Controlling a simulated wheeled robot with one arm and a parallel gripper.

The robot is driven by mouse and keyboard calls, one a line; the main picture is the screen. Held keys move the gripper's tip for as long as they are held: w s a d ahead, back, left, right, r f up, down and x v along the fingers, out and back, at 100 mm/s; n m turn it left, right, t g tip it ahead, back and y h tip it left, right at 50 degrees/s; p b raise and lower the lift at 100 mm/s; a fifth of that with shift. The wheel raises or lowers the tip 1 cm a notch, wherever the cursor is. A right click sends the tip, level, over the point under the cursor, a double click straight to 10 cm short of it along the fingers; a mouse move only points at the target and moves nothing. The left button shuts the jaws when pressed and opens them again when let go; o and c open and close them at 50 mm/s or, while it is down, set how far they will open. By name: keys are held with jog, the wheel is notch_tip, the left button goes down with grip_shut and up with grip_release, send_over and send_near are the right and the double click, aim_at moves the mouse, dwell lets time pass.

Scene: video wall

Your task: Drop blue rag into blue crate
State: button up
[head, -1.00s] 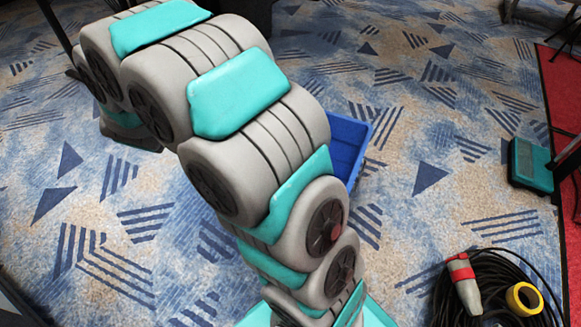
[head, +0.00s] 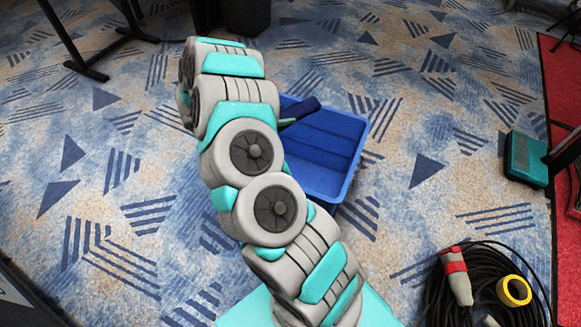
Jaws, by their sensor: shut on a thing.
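The blue crate (head: 338,185) sits on the carpet, partly hidden on its left by my arm. A dark blue piece (head: 300,108) shows over the crate's back left part, beside my arm. It may be the blue rag, but most of it is hidden, and I cannot tell whether it is held or lies in the crate. A small green sliver (head: 287,122) shows just below it, too small to name. My gripper is hidden behind my arm.
A coil of black cable (head: 480,290) with a yellow ring (head: 515,291) lies at the lower right. A teal box (head: 527,160) stands at the right by the red carpet edge. Black stand legs (head: 88,60) are at upper left.

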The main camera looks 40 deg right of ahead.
notch_tip(320, 180, down, 6)
jog(key=b, duration=0.3)
jog(key=shift+b, duration=0.35)
jog(key=o, duration=1.2)
jog(key=shift+v, duration=3.95)
jog(key=shift+r, duration=0.1)
